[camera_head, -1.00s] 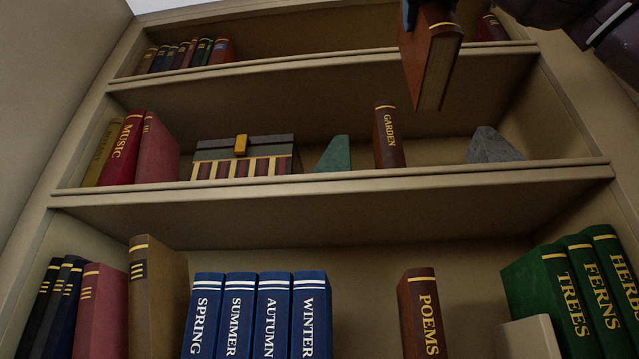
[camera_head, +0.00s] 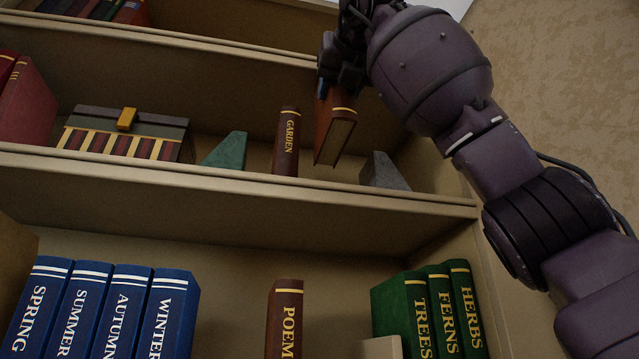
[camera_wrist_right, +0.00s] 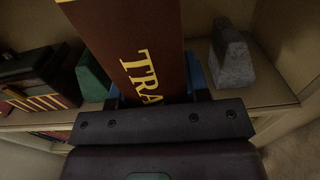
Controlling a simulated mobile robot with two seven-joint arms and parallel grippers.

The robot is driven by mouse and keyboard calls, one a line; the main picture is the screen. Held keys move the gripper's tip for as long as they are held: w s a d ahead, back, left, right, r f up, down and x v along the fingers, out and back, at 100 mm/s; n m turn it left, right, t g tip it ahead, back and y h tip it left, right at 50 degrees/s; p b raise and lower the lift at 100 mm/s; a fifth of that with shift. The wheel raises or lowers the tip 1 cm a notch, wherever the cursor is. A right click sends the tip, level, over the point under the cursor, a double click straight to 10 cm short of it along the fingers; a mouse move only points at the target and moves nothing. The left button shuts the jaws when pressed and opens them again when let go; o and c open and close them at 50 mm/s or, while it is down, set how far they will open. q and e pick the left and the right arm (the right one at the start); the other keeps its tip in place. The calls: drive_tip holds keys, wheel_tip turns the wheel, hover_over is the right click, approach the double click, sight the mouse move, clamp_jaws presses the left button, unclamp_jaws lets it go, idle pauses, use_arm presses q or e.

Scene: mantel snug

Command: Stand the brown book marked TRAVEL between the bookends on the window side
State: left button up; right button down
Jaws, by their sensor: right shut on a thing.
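The brown book marked TRAVEL (camera_wrist_right: 140,45) is held in my right gripper (camera_head: 340,75); "TRA" shows on its spine in the right wrist view. In the head view the held book (camera_head: 335,130) is upright, slightly tilted, in front of the middle shelf. It hangs between the brown GARDEN book (camera_head: 287,142) and the grey bookend (camera_head: 383,172). The green bookend (camera_head: 228,151) stands left of GARDEN. The grey bookend also shows in the right wrist view (camera_wrist_right: 231,58), right of the held book, and the green one (camera_wrist_right: 92,78) to its left. My left gripper is out of view.
A striped box with a yellow clasp (camera_head: 126,120) stands left of the green bookend. The shelf's side wall is just right of the grey bookend. Below are blue season books (camera_head: 118,312), a POEMS book (camera_head: 285,320) and green books (camera_head: 430,312).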

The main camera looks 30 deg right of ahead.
drive_tip(key=p, duration=0.3)
hover_over(322, 159)
drive_tip(key=w+d, duration=0.2)
drive_tip(key=w, duration=0.1)
drive_tip(key=f, duration=0.7)
drive_tip(key=shift+w, duration=0.35)
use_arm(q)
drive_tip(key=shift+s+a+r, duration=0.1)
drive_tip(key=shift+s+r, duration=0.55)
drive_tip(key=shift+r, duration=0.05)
use_arm(e)
drive_tip(key=shift+s, duration=0.1)
